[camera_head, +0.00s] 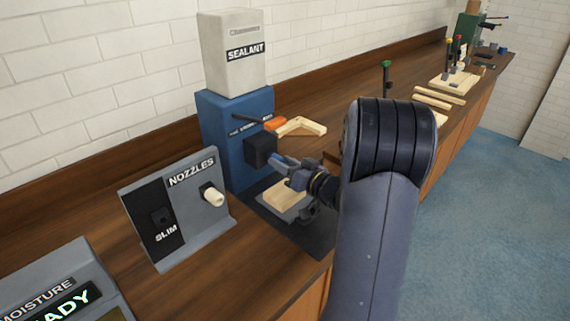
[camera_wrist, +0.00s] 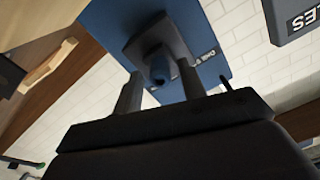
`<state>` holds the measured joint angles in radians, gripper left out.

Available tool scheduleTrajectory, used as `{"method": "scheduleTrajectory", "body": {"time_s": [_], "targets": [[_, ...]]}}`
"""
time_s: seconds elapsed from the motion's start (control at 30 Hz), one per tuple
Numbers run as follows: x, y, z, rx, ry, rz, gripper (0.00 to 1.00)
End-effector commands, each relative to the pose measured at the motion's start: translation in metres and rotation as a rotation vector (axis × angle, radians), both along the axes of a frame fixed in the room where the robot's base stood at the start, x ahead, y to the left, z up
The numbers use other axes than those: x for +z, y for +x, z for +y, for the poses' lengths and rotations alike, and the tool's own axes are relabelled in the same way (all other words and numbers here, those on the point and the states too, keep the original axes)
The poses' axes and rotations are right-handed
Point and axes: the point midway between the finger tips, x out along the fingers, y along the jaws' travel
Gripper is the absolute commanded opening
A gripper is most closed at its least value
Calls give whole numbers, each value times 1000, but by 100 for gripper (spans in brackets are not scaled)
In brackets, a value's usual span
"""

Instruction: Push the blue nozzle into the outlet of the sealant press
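The sealant press (camera_head: 224,142) is a blue body with a grey box lettered SEALANT on top. Its dark outlet block (camera_head: 260,150) faces my gripper, and shows in the wrist view (camera_wrist: 138,46). My gripper (camera_head: 283,166) is just in front of the block. In the wrist view my gripper (camera_wrist: 160,72) has its two fingers apart. The blue nozzle (camera_wrist: 160,70) shows between and beyond the fingertips, in line with the block, its dark open end towards the camera. Gaps seem to show on both sides of it. How deep it sits in the outlet is hidden.
The grey NOZZLES stand (camera_head: 190,210) with a pale nozzle (camera_head: 213,196) and an empty-looking SLIM slot is left of the press. A wooden block (camera_head: 285,194) lies below my gripper on a dark base. A wooden piece with an orange part (camera_head: 297,126) is behind.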

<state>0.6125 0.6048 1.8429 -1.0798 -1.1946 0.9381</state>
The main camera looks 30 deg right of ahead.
Motion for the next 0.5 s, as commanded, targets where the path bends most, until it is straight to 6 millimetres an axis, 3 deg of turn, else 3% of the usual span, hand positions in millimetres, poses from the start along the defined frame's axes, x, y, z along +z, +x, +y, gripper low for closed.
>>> {"method": "scheduleTrajectory", "body": {"time_s": [0.33,0.5], "targets": [[0,-2,-1,-1,0,0,45],[-1,-21,-9,-5,0,1,45]]}}
